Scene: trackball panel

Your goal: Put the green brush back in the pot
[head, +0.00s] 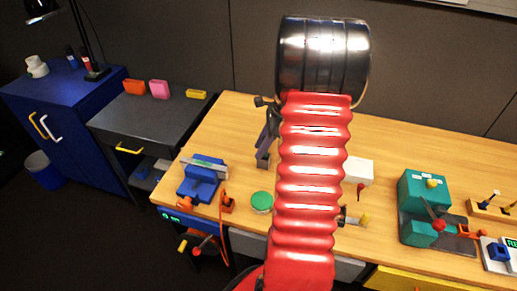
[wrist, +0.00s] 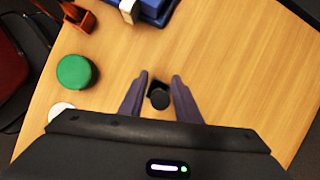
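I cannot make out a green brush or its pot for certain in either view. My gripper (wrist: 159,76) shows in the wrist view as two grey-purple fingers set apart over the wooden bench. A small black round thing (wrist: 160,99) shows between the fingers; I cannot tell what it is or how far below them it lies. In the head view my gripper (head: 263,159) is low over the bench, left of my red arm, beyond the green round lid (head: 261,201). The lid also shows left of the fingers in the wrist view (wrist: 76,72). My arm hides part of the bench.
A blue vise (head: 201,178) and a small orange piece (head: 229,204) stand on the left. A white box (head: 358,171), a teal machine (head: 424,190) and a wooden rack (head: 484,209) are on the right. The bench's back left is clear.

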